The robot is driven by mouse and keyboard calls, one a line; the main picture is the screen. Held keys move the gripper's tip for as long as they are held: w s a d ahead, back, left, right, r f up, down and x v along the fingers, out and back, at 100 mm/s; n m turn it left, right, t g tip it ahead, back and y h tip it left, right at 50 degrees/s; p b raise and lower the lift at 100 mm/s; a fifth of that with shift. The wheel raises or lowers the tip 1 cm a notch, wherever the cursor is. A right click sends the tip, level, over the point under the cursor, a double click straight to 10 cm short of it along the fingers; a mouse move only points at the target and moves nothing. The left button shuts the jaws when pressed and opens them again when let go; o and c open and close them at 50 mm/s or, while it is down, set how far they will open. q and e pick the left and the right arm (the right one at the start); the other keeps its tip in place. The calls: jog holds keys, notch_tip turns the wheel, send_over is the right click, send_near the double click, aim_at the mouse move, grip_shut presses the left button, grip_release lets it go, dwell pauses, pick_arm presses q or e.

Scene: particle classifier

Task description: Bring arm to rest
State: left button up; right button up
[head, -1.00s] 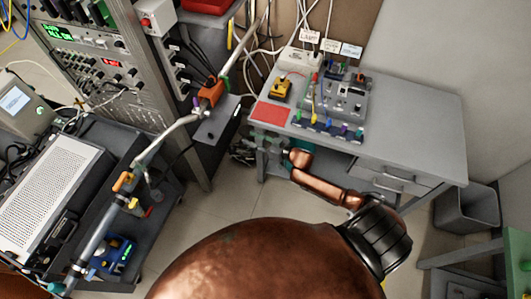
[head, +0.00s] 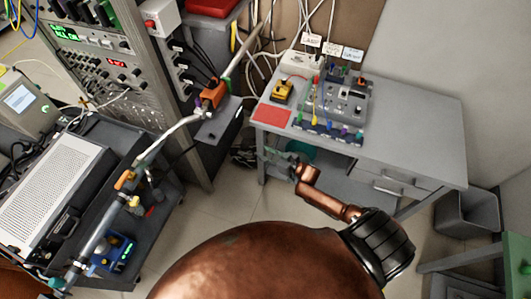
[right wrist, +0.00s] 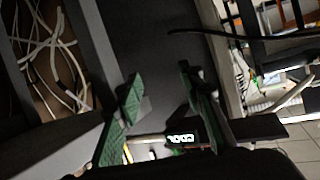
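My right arm, copper with a black joint, reaches forward from the lower right of the head view. Its gripper (head: 274,158) is in front of the grey desk's left front edge, low beside the desk leg. In the right wrist view the gripper (right wrist: 160,76) shows two green-padded fingers spread apart with nothing between them. It is open and empty. My left gripper is not in view.
The grey desk (head: 420,120) holds a red pad (head: 271,113), a yellow device (head: 283,92) and a circuit board. An instrument rack (head: 150,120) stands left of it; a cart (head: 165,205) stands nearer. Floor (head: 215,215) between cart and desk is clear.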

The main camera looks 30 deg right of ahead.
jog(key=s+d+f+m+g+h, duration=0.1)
jog(key=s+d+f+g+h, duration=0.15)
jog(key=s+f, duration=1)
jog(key=s+d+f+m+g+h, duration=0.1)
jog(key=s+d+f+g+h, duration=0.2)
jog(key=s+f, duration=1)
jog(key=s+a+f+g, duration=0.2)
jog(key=s+f, duration=0.2)
jog(key=s, duration=0.6)
jog(key=s+a+f+g, duration=0.2)
jog(key=s+f, duration=0.3)
jog(key=s, duration=0.5)
jog(key=s+a+f+g, duration=0.3)
jog(key=s+f, duration=0.1)
jog(key=s, duration=0.7)
jog(key=shift+a+f+n+y, duration=0.2)
jog(key=shift+a+n+y, duration=0.05)
jog(key=shift+n+y, duration=0.1)
